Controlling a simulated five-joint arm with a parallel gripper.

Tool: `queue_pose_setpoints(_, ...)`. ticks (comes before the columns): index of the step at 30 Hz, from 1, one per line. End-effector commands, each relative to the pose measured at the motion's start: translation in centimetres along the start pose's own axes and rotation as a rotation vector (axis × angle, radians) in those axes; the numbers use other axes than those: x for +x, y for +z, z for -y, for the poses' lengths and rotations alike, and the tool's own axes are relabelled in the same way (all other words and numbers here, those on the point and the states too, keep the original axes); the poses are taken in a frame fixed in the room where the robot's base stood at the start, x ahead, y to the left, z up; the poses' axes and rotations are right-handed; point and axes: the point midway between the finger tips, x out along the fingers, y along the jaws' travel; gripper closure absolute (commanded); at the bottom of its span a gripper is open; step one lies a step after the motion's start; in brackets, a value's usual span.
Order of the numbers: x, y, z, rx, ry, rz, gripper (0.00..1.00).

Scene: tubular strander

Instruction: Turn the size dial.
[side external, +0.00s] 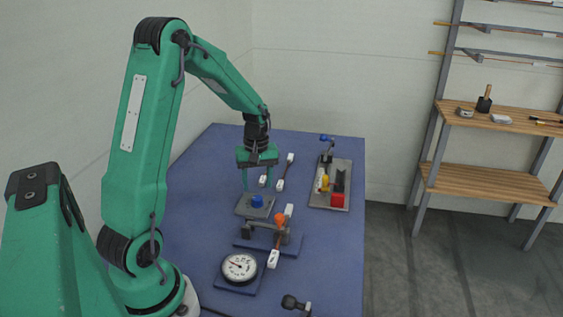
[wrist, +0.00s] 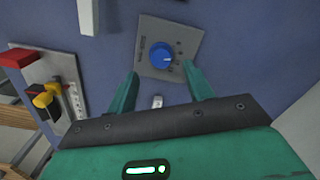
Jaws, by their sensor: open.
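The size dial (side external: 257,201) is a blue knob on a grey square plate (side external: 242,208) on the blue table. In the wrist view the blue dial (wrist: 161,55) shows near the top centre, with a pale pointer mark on it and small marks on its plate (wrist: 185,42). My green gripper (side external: 257,185) is above the plate, pointing down. In the wrist view its two fingers (wrist: 160,82) are spread apart with nothing between them, and the dial lies just beyond the fingertips. Whether a finger touches the dial cannot be told.
A grey fixture with an orange knob (side external: 280,220) stands just in front of the dial. A round gauge (side external: 239,267) is nearer the front edge. A grey board with a red block (side external: 338,199) and yellow part lies to the right. A wooden shelf (side external: 490,117) stands beyond the table.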

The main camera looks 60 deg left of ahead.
Motion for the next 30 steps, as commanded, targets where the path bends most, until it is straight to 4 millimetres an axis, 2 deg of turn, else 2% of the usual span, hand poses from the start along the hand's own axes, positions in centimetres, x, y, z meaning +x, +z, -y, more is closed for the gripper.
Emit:
queue_pose_setpoints(3,-1.4,-0.1,-0.1,0.001,0.002,-0.003,0.48)
queue_pose_setpoints(7,-2.3,0.0,-0.1,0.001,0.001,-0.001,0.48)
queue_pose_setpoints(22,-2.8,0.2,-0.1,0.008,0.002,-0.003,0.48)
queue_pose_setpoints(26,-3.6,0.8,-0.3,0.039,0.012,-0.014,0.48)
queue_pose_setpoints(30,-5.2,2.3,-0.6,0.11,0.031,-0.038,0.48)
